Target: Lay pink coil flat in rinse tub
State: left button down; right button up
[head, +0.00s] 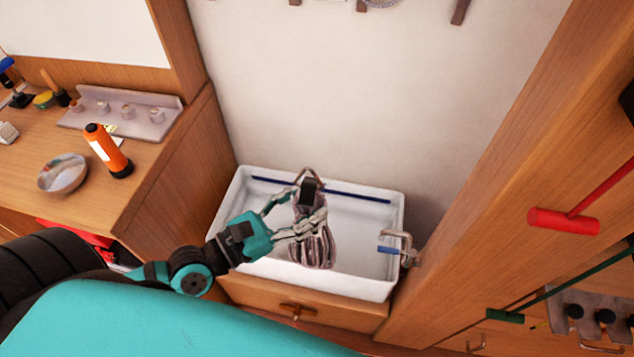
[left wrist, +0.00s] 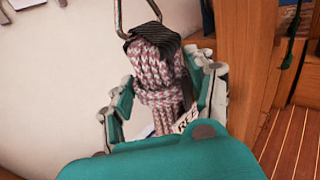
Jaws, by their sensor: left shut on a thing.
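The pink coil (head: 314,250) is a bundled pink, white and dark speckled rope with a black wrap and a metal ring at its top. My left gripper (head: 300,217) is shut on the coil and holds it over the white rinse tub (head: 353,284). The coil hangs upright, not flat; I cannot tell whether its lower end touches the tub floor. In the left wrist view the coil (left wrist: 155,75) stands between the two fingers (left wrist: 165,98), with a partly hidden white label beside it. My right gripper is not in view.
The tub has a dark blue line along its back wall and a metal clamp (head: 405,245) on its right rim. A wooden counter at left bears an orange flashlight (head: 107,150) and a bowl (head: 62,174). A wooden post (head: 480,190) stands at right.

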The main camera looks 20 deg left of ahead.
pick_arm(q)
jog(key=shift+s+a+f, duration=0.25)
jog(key=shift+s+f, duration=0.05)
jog(key=shift+s, duration=0.4)
jog(key=shift+w+r+n+t+y, duration=0.2)
jog(key=shift+n+t+y, duration=0.25)
jog(key=shift+y, duration=0.25)
jog(key=shift+w+a+r+n+t+y, duration=0.1)
jog(key=shift+w+r+n+t+y, duration=0.1)
jog(key=shift+n+y, duration=0.45)
jog(key=shift+w+a+r+n+t+y, duration=0.2)
jog(key=shift+n+y, duration=0.25)
jog(key=shift+y, duration=0.35)
jog(key=shift+w+a+r+n+t+y, duration=0.1)
jog(key=shift+w+r+n+t+y, duration=0.15)
jog(key=shift+n+y, duration=0.4)
jog(key=shift+w+a+r+n+y, duration=0.2)
jog(key=shift+n+y, duration=0.25)
jog(key=shift+y, duration=0.45)
jog(key=shift+w+a+r+n+y, duration=0.15)
jog(key=shift+n+y, duration=0.3)
jog(key=shift+y, duration=0.45)
